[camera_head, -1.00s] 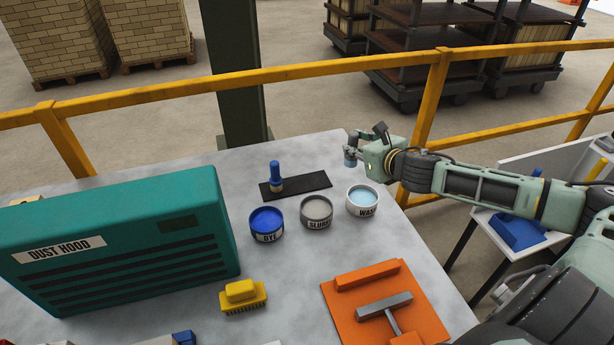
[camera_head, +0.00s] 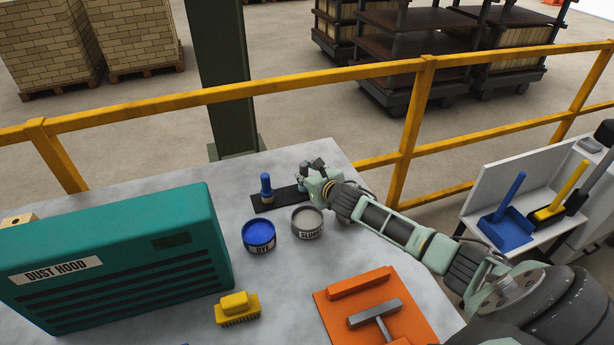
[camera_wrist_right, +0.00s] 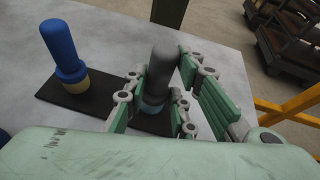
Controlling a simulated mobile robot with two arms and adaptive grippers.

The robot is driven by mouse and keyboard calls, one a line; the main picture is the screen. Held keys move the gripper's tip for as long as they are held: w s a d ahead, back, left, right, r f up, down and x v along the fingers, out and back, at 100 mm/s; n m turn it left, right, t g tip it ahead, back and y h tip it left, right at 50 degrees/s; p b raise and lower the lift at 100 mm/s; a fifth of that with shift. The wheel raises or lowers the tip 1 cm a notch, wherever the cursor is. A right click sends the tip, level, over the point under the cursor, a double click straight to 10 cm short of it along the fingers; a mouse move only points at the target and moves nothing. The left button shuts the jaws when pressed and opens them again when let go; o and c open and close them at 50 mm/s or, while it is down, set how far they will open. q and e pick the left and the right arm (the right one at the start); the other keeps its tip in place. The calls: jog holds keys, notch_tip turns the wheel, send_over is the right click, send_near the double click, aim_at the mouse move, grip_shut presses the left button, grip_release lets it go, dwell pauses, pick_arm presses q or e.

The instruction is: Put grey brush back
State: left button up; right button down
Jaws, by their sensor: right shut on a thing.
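My right gripper (camera_head: 307,178) is shut on the grey brush (camera_wrist_right: 161,72), which is upright, handle up. In the wrist view its lower end is over the right part of the black mat (camera_wrist_right: 100,108); I cannot tell whether it touches. In the head view the gripper is at the right end of the black mat (camera_head: 287,197) and partly hides the brush. A blue brush (camera_head: 266,184) stands upright on the mat's left part; it also shows in the wrist view (camera_wrist_right: 60,47). My left gripper is not in view.
The dye pot (camera_head: 258,236) and slurry pot (camera_head: 307,222) stand in front of the mat. My right arm covers the wash pot's place. A teal dust hood (camera_head: 115,262), yellow brush (camera_head: 237,308) and orange board (camera_head: 350,290) are nearby. A yellow rail (camera_head: 300,85) runs behind the table.

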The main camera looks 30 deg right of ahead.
jog(key=shift+f, duration=0.4)
jog(key=shift+f, duration=0.1)
jog(key=c, duration=1.5)
grip_release()
jog(key=shift+o, duration=0.2)
jog(key=shift+r, duration=0.2)
jog(key=shift+s+r, duration=0.1)
jog(key=shift+s, duration=0.55)
jog(key=b+v, duration=0.1)
jog(key=v, duration=0.9)
jog(key=shift+s+r, duration=0.25)
jog(key=shift+s, duration=0.05)
